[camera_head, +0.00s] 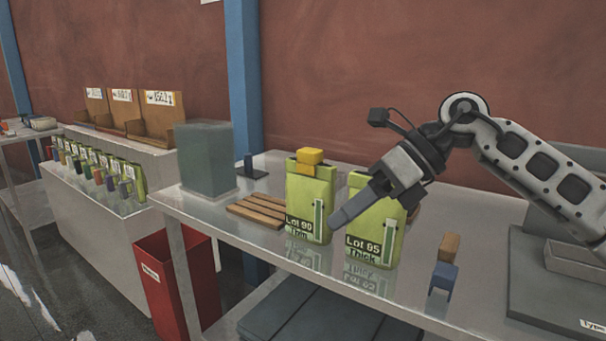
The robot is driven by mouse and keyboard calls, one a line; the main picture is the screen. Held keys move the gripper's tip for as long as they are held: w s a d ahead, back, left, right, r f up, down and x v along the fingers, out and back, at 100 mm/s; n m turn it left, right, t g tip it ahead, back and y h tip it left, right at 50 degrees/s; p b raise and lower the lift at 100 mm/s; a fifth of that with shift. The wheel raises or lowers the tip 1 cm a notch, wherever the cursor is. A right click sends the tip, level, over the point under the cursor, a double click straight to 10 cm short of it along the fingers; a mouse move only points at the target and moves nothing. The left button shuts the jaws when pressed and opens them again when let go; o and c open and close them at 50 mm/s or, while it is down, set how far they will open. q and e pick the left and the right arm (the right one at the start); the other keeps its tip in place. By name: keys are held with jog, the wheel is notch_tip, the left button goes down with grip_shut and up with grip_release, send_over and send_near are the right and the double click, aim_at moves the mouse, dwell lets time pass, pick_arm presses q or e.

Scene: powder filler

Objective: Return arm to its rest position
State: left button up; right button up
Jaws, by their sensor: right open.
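My right arm (535,160) comes in from the right, and its gripper (342,222) points down and left over the table (228,238). The gripper is open and nothing shows between its fingers. In this view it overlaps the green "Lot 95 Thick" bag (385,252); I cannot tell whether it touches it. The green "Lot 90 Thin" bag (308,205) stands upright just left of the gripper, with a yellow block (310,157) at its top. My left gripper is not in view.
A wooden pallet (258,208), a grey-green box (205,158) and a blue clip-like piece (442,280) are on the table. A grey machine base (545,305) is at right. A red bin (178,280) stands below left. Several green bags (105,172) line the left counter.

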jog(key=s+a+f+m+t+y, duration=0.2)
jog(key=s+a+f+m+y, duration=0.3)
jog(key=a+m+y, duration=0.6)
jog(key=s+d+f+m+t+h, duration=0.1)
jog(key=d+f+m+t+h, duration=0.65)
jog(key=m, duration=0.65)
jog(key=d+f+m+t+h, duration=0.5)
jog(key=f+m+t, duration=0.3)
jog(key=f+m, duration=0.5)
jog(key=s+d+f+m+g+h, duration=0.2)
jog(key=s+d+f+m+g, duration=0.1)
jog(key=s+f, duration=0.3)
jog(key=s+d+f+m+g+h, duration=0.3)
jog(key=s+f+m, duration=0.1)
jog(key=s+f, duration=0.3)
jog(key=shift+s+m, duration=0.4)
